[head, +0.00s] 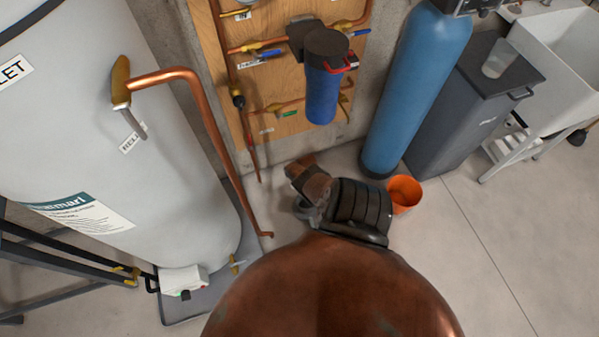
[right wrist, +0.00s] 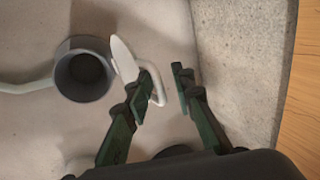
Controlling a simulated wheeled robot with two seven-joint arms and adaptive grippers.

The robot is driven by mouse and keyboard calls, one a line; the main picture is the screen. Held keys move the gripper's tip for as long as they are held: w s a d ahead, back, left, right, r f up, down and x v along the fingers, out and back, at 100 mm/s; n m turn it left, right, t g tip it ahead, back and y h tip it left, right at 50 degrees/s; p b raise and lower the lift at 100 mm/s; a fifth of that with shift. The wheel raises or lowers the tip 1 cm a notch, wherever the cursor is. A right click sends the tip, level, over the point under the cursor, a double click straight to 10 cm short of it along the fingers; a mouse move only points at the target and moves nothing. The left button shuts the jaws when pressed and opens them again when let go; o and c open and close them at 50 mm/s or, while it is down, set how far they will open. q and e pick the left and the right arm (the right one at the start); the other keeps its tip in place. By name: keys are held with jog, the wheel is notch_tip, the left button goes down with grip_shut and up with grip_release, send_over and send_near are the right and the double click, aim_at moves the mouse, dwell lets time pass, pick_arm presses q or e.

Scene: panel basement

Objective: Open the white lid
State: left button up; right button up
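The white lid (right wrist: 124,60) shows in the right wrist view as a thin plate seen nearly edge-on. It stands raised beside the right rim of a round grey container (right wrist: 84,70), whose dark opening is uncovered. A white loop handle (right wrist: 158,84) sticks out on the lid's right side. My right gripper (right wrist: 159,82) has its fingers apart, with part of the loop between or just beyond them; contact with the left finger is unclear. In the head view my arm hides the lid, and part of the grey container (head: 304,209) shows beside it. My left gripper is not in view.
A white tank (head: 120,150) with copper pipe stands left. A wooden panel (head: 285,80) carries pipes and a blue filter (head: 322,92). A blue cylinder (head: 415,85), orange bucket (head: 404,193) and grey bin (head: 465,110) stand right. The floor at lower right is clear.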

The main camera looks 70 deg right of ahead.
pick_arm(q)
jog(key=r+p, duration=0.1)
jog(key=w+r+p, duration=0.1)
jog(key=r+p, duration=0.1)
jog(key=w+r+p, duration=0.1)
jog(key=p, duration=0.1)
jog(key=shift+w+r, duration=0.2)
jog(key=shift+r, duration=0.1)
pick_arm(e)
notch_tip(320, 180, up, 8)
jog(key=w+d, duration=0.2)
jog(key=shift+d+r, duration=0.15)
jog(key=shift+d, duration=0.2)
jog(key=shift+w, duration=0.1)
dwell(0.3)
